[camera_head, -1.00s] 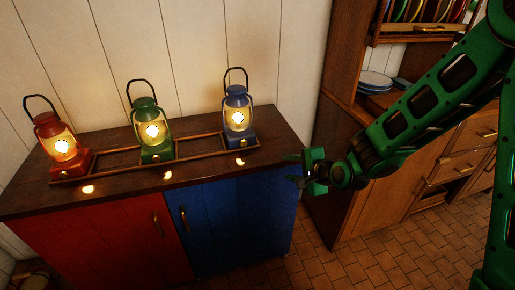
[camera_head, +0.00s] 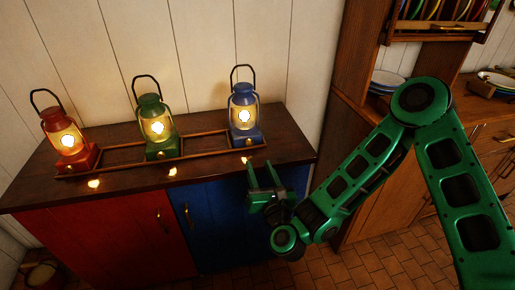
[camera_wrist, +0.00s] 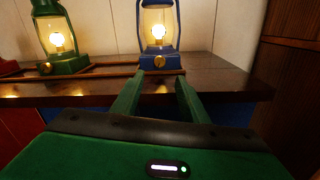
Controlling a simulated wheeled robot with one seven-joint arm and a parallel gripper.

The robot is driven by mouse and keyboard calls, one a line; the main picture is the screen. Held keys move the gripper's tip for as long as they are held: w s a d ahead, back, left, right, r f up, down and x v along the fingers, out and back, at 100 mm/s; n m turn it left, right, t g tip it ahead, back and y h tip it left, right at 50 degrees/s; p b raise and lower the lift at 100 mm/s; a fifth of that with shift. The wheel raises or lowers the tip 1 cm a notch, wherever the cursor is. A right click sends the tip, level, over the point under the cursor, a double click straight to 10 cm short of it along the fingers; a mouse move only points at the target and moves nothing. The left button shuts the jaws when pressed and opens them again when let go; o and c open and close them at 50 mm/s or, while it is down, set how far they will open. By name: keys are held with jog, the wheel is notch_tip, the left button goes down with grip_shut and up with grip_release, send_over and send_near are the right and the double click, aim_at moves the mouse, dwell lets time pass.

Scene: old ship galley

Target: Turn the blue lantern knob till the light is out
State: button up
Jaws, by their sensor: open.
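The blue lantern (camera_head: 243,117) stands lit at the right end of a wooden rack on the cabinet top. Its small brass knob (camera_head: 249,142) is on the front of its base. In the wrist view the blue lantern (camera_wrist: 158,30) is straight ahead, and its brass knob (camera_wrist: 160,62) shows just beyond and between my fingertips. My gripper (camera_head: 264,170) is open and empty, in front of the cabinet's edge and short of the knob. The fingers also show in the wrist view (camera_wrist: 160,82), apart from the lantern.
A lit green lantern (camera_head: 155,125) and a lit red lantern (camera_head: 68,140) stand to the left in the same rack (camera_head: 110,152). The cabinet top (camera_head: 210,175) has a front edge near my gripper. A wooden hutch (camera_head: 360,80) with plates stands at right.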

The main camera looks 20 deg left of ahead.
aim_at(250, 143)
jog(key=x, duration=1)
jog(key=shift+w+a, duration=0.2)
jog(key=shift+w, duration=0.1)
jog(key=shift+c, duration=0.6)
grip_shut()
